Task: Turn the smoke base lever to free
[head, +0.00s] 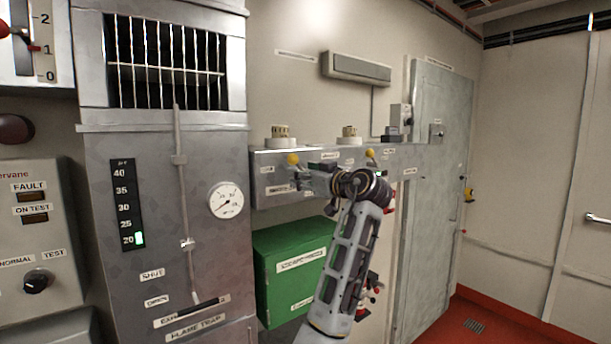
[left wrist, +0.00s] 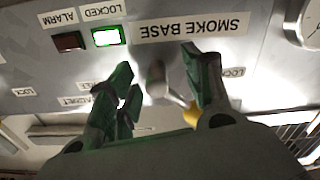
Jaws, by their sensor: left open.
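The smoke base lever (left wrist: 190,113) shows in the left wrist view as a short stem with a yellow knob, tilted toward the lower right of that upside-down picture. In the head view its yellow knob (head: 293,159) stands at the left end of the grey panel. My left gripper (left wrist: 160,70) is open, with one finger on each side of the stem; I cannot tell whether it touches. In the head view my left gripper (head: 315,170) is partly hidden by its own wrist. The "SMOKE BASE" label (left wrist: 192,27) and the lit "LOCKED" lamp (left wrist: 106,37) are visible.
The "ALARM" lamp (left wrist: 69,41) is dark. A second yellow knob (head: 370,153) is farther right on the panel. A green box (head: 280,265) hangs below. A grey cabinet with a round gauge (head: 226,200) stands left, and a grey door (head: 437,220) right.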

